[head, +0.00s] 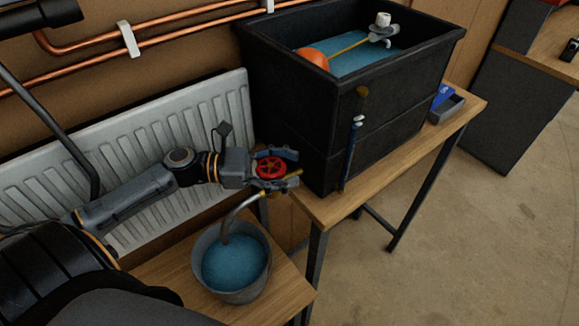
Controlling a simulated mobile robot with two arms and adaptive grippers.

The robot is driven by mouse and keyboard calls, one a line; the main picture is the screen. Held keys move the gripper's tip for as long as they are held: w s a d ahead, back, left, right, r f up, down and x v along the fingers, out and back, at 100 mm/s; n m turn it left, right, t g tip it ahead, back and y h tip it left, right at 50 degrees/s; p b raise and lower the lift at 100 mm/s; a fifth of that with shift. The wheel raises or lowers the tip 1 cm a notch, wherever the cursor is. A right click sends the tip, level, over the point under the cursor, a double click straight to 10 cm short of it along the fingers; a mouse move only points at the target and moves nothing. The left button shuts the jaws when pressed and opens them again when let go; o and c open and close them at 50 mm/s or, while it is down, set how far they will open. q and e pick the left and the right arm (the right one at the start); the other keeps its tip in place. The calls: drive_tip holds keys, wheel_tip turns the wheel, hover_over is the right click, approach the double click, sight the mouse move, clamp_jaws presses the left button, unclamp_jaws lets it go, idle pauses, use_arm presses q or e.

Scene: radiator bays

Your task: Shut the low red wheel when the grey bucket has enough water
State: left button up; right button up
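The low red wheel (271,168) sits on a brass valve beside the black tank. My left gripper (283,168) has one finger above the wheel and one below it, both appearing to touch its rim. A curved grey spout (241,204) runs from under the valve into the grey bucket (258,291). The bucket stands upright on a low wooden bench and holds blue water (234,262), with its surface some way below the rim. I cannot tell whether water is flowing from the spout. My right gripper does not show.
The black tank (390,125) on a wooden table (330,208) holds water, an orange float (313,57) and a white-topped valve (383,28). A white radiator (150,150) and copper pipes (185,35) line the wall. Floor at right is clear.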

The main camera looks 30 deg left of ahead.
use_arm(q)
wheel_tip(320, 180, up, 10)
idle(0.6)
drive_tip(key=shift+o, duration=0.2)
